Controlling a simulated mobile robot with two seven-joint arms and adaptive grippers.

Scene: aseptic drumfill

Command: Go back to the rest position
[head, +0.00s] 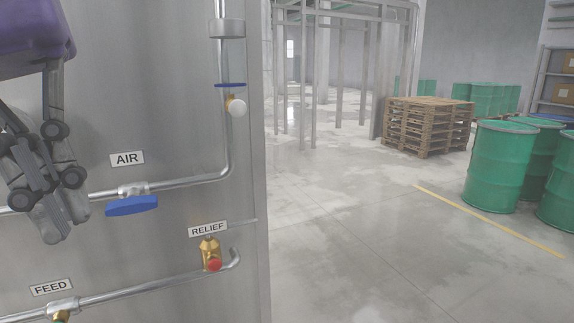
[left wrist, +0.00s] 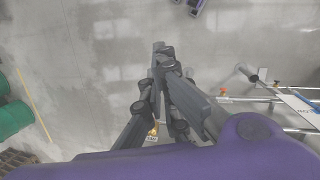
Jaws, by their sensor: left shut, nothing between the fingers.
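My left gripper (head: 66,226) is at the left edge of the head view, in front of the steel panel (head: 170,80). Its fingers point down and are shut with nothing between them. The left wrist view also shows the left gripper (left wrist: 160,50) shut and empty, over the grey floor. In the head view it is left of the blue AIR valve handle (head: 131,205), and the picture does not settle whether it is clear of the pipe behind it. My right gripper is not in view.
The panel carries pipes, a brass RELIEF valve (head: 210,252) with a red knob, and a FEED label (head: 51,287). Green drums (head: 498,165) and stacked pallets (head: 427,125) stand at the right. The floor between is clear.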

